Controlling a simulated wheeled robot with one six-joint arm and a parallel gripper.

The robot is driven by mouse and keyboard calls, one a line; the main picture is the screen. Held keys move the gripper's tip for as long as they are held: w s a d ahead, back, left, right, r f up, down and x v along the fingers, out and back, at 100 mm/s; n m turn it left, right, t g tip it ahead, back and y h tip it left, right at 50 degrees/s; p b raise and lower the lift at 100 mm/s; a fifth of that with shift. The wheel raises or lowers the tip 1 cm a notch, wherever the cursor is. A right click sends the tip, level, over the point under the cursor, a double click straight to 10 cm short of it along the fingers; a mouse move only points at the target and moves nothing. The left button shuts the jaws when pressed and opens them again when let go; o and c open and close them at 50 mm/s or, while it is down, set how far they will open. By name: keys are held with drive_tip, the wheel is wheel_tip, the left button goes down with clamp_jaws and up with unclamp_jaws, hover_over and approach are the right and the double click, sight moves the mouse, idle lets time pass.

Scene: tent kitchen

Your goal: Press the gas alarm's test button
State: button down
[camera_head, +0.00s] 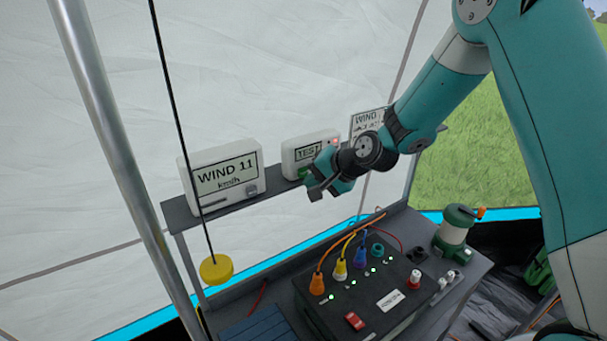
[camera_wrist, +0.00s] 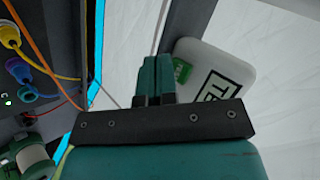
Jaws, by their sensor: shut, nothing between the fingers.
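The gas alarm (camera_head: 291,158) is a white box on the grey shelf, with a display reading TEST and a small red light at its upper right. Its green button (camera_head: 303,173) is low on the front, partly behind my gripper. My gripper (camera_head: 313,191) is shut and empty, just in front of the alarm's lower front. In the wrist view the alarm (camera_wrist: 240,68) is partly hidden by my gripper's body. The green button (camera_wrist: 181,71) shows just right of the closed fingertips (camera_wrist: 156,62). I cannot tell whether they touch the alarm.
A white wind display (camera_head: 222,178) stands left on the shelf (camera_head: 232,207), and a wind sheet (camera_head: 367,122) is at right. Below is a dark power box (camera_head: 350,290) with coloured plugs. A yellow disc (camera_head: 216,269) hangs on a cord at left. A green lantern (camera_head: 455,230) stands right.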

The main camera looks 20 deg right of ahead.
drive_tip(key=shift+s, duration=0.1)
drive_tip(key=s, duration=0.1)
drive_tip(key=s+d, duration=0.1)
drive_tip(key=s, duration=0.1)
drive_tip(key=s+b, duration=0.1)
drive_tip(key=shift+s+d, duration=0.3)
idle(0.5)
drive_tip(key=s+a+r+n+g+b, duration=0.1)
drive_tip(key=s+a+n+g+b, duration=0.2)
drive_tip(key=s, duration=0.4)
drive_tip(key=s+a+r+n+g+b, duration=0.1)
drive_tip(key=s+a+r+n+b, duration=0.15)
drive_tip(key=s+n, duration=0.35)
drive_tip(key=s+n+g+h+b, duration=0.2)
drive_tip(key=s+n+g+b, duration=0.1)
drive_tip(key=s, duration=1.2)
drive_tip(key=n+b, duration=0.1)
drive_tip(key=n, duration=0.1)
drive_tip(key=shift+s+d+f+n, duration=0.25)
drive_tip(key=shift+s+f+n, duration=0.05)
drive_tip(key=shift+s+f, duration=0.1)
